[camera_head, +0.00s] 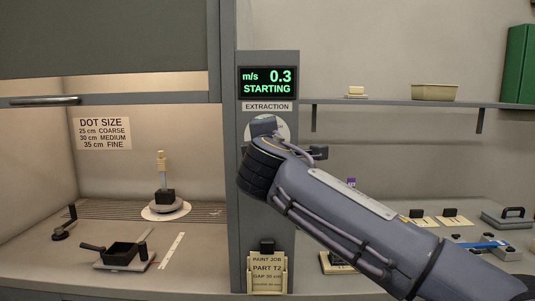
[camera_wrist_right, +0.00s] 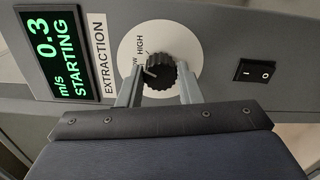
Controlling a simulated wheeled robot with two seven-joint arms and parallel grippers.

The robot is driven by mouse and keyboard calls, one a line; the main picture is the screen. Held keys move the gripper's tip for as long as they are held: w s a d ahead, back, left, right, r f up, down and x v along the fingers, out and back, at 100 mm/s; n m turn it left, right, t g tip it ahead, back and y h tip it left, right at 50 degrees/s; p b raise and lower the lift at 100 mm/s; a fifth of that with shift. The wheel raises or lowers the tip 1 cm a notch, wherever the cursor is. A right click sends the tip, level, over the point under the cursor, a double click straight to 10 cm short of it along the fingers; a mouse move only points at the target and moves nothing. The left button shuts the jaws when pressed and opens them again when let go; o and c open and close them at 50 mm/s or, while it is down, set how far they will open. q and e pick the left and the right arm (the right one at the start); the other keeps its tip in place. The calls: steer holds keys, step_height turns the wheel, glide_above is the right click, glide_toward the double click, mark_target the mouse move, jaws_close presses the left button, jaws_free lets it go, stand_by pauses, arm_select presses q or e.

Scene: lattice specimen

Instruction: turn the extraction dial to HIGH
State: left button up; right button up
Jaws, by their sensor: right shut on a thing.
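The extraction dial is a black ribbed knob (camera_wrist_right: 158,68) on a round white plate, seen in the right wrist view. HIGH is printed on the plate beside the knob, and the LOW label is partly hidden by a finger. A white mark on the knob points toward the LOW side. My right gripper (camera_wrist_right: 161,80) is shut on the knob, one finger on each side. In the head view the gripper and wrist cover most of the white plate (camera_head: 284,130). The display (camera_head: 267,82) above reads 0.3 m/s, STARTING. My left gripper is out of view.
A black rocker switch (camera_wrist_right: 254,72) sits on the same post, close to the dial. At left is a hood with a raised sash (camera_head: 110,38) and a black pan (camera_head: 122,253) inside. A shelf (camera_head: 385,104) runs behind my right arm.

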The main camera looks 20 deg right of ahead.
steer(key=shift+f+m+b, duration=0.1)
steer(key=shift+m+b, duration=1.1)
steer(key=shift+m, duration=0.7)
steer(key=o, duration=1)
steer(key=shift+b+v, duration=0.65)
steer(key=shift+v, duration=3.3)
